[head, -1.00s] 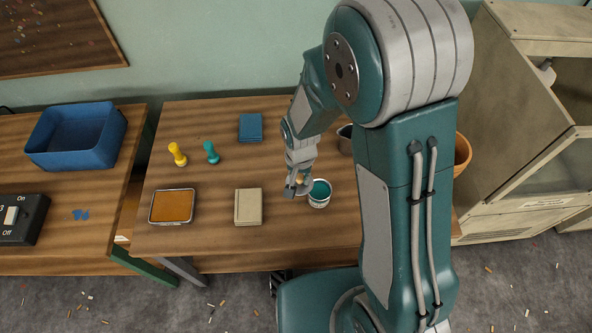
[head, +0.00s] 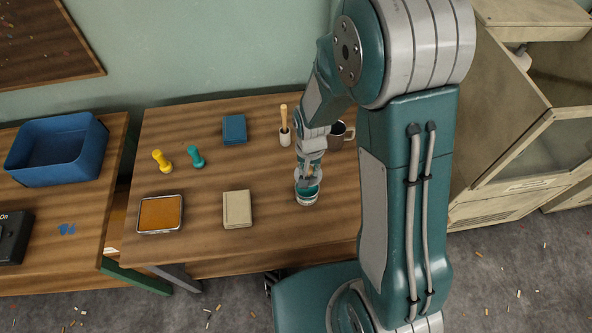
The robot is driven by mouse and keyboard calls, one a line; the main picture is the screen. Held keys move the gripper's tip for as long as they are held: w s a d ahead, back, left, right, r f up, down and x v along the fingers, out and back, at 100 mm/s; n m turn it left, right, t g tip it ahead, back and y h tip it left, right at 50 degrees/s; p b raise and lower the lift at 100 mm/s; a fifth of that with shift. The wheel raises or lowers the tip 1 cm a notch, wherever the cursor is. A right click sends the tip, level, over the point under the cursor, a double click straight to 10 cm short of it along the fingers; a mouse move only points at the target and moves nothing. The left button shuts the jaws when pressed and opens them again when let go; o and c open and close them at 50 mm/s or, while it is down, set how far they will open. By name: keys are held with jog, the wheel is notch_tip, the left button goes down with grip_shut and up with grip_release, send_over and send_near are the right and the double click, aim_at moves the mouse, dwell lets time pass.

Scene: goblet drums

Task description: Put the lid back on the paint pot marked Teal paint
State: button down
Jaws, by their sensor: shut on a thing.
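The paint pot (head: 306,199) is a small pale round tub on the table, with teal paint showing in its open top. The writing on it is too small to read. My gripper (head: 307,182) is directly over the pot, pointing down and shut on the lid (head: 315,180). Only a pale grey edge of the lid shows around the fingers, close above the pot's rim. The fingers hide most of it, and I cannot tell whether it touches the rim.
A brush holder with a wooden-handled brush (head: 284,117) and a grey mug (head: 337,138) stand behind the pot. To the left are a beige box (head: 237,208), an orange pad (head: 160,213), a blue book (head: 234,129), and yellow (head: 161,160) and teal (head: 196,157) stamps. Bare wood surrounds the pot's left.

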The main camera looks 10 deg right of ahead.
jog(key=shift+a+f, duration=0.1)
jog(key=shift+f, duration=3.05)
jog(key=shift+f, duration=0.1)
jog(key=shift+c, duration=1.8)
grip_release()
jog(key=o, duration=0.4)
jog(key=shift+c, duration=0.2)
